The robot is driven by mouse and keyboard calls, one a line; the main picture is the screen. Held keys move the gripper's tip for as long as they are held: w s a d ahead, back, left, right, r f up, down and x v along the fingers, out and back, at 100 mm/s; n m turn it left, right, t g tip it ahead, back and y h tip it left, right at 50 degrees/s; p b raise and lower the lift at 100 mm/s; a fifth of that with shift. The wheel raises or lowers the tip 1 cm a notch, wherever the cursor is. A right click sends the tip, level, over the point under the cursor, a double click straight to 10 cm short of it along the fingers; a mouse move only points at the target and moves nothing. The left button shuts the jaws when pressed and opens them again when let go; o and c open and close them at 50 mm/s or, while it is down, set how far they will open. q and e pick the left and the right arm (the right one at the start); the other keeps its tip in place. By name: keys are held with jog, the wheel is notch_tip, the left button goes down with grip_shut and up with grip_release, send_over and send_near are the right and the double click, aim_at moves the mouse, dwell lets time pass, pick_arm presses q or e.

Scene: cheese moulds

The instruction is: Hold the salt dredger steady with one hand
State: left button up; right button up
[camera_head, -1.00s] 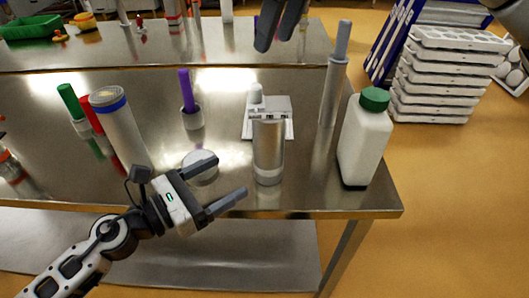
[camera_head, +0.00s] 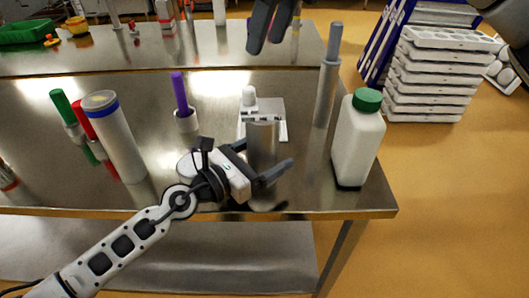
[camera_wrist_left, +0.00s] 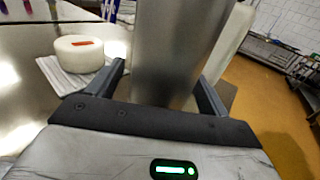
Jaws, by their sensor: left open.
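The salt dredger is the plain metal cylinder (camera_head: 262,140) standing upright near the front edge of the table. In the left wrist view the dredger (camera_wrist_left: 180,45) rises large between the fingers, its top out of frame. My left gripper (camera_head: 268,168) is open, low around the dredger, with one finger on each side. In the wrist view, gaps seem to show beside the fingers; contact is unclear. The gripper hides the dredger's base in the head view. My right gripper (camera_head: 271,28) hangs at the top, its two dark fingers slightly apart and empty.
A white bottle with a green cap (camera_head: 358,140) stands right of the dredger. A tall grey rod-like tool (camera_head: 327,90) stands behind it. A white blue-rimmed cylinder (camera_head: 118,140) stands left.

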pick_arm(q)
jog(key=c, duration=1.3)
pick_arm(e)
jog(key=shift+o, duration=0.3)
jog(key=shift+s+a+f, duration=0.1)
jog(key=shift+f, duration=0.1)
jog(key=s+a+m+g+y, duration=0.3)
jog(key=s+g+y, duration=0.6)
jog(key=s+y, duration=0.15)
jog(key=w+d+m+t+y, duration=0.35)
jog(key=m+t, duration=0.25)
jog(key=m, duration=0.4)
jog(key=w+d+m+t+y, duration=0.35)
jog(key=m+t, duration=0.25)
jog(key=m, duration=0.4)
notch_tip(320, 180, down, 5)
jog(key=d+m+t+h, duration=0.2)
jog(key=m+t+h, duration=0.15)
jog(key=m, duration=0.45)
jog(key=m+h, duration=0.2)
jog(key=m, duration=0.2)
send_near(254, 94)
jog(key=shift+t, duration=0.45)
jog(key=x, duration=1.1)
jog(key=shift+s+a+f, duration=0.15)
jog(key=shift+a+f, duration=0.05)
jog(key=shift+f, duration=0.05)
